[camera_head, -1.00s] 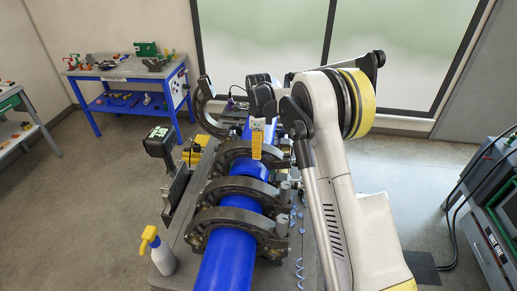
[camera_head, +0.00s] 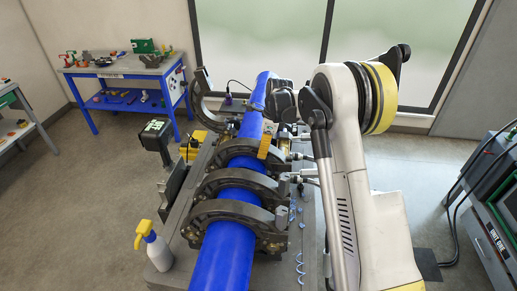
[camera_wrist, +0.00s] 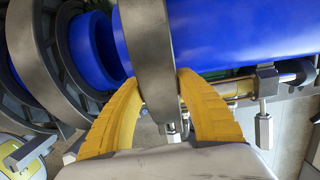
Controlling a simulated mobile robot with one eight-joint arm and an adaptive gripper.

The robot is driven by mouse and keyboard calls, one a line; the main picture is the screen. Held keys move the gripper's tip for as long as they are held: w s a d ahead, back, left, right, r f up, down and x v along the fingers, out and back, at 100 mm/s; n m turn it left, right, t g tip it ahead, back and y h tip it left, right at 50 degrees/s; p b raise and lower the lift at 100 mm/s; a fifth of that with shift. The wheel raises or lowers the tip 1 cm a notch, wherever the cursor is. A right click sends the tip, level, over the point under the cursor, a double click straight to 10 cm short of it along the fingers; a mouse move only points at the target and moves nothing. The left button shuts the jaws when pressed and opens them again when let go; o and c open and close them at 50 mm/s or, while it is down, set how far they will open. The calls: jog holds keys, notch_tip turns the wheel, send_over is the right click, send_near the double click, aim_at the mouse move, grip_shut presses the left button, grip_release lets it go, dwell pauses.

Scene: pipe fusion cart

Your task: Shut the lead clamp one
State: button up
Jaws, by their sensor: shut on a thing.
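The lead clamp (camera_head: 236,147) is a dark grey half ring, the farthest of three arched over the blue pipe (camera_head: 228,250) in the head view. My gripper (camera_head: 271,150) is at its right end. In the wrist view, the yellow fingers of my gripper (camera_wrist: 170,95) straddle the grey clamp arm (camera_wrist: 146,50) and are shut on it. This arm lies across the blue pipe (camera_wrist: 225,35). Whether its end meets the lower half is hidden by my gripper.
Two other clamps arch over the near pipe (camera_head: 235,180). Another clamp (camera_head: 200,100) stands open behind. A hex-headed bolt (camera_wrist: 264,128) sits at the right in the wrist view. A spray bottle (camera_head: 152,246) stands front left. Blue shavings (camera_head: 299,258) lie at the right.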

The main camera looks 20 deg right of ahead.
jog(key=shift+s+d+f+y+b, duration=0.1)
jog(key=shift+d+f+y+b, duration=0.15)
jog(key=shift+f, duration=0.25)
jog(key=shift+s+d+f+y+b, duration=0.1)
jog(key=shift+f+y+b, duration=0.1)
jog(key=shift+f, duration=0.25)
jog(key=shift+r, duration=0.1)
jog(key=o, duration=0.9)
jog(key=shift+o, duration=0.2)
jog(key=v, duration=1.2)
jog(key=shift+s, duration=0.2)
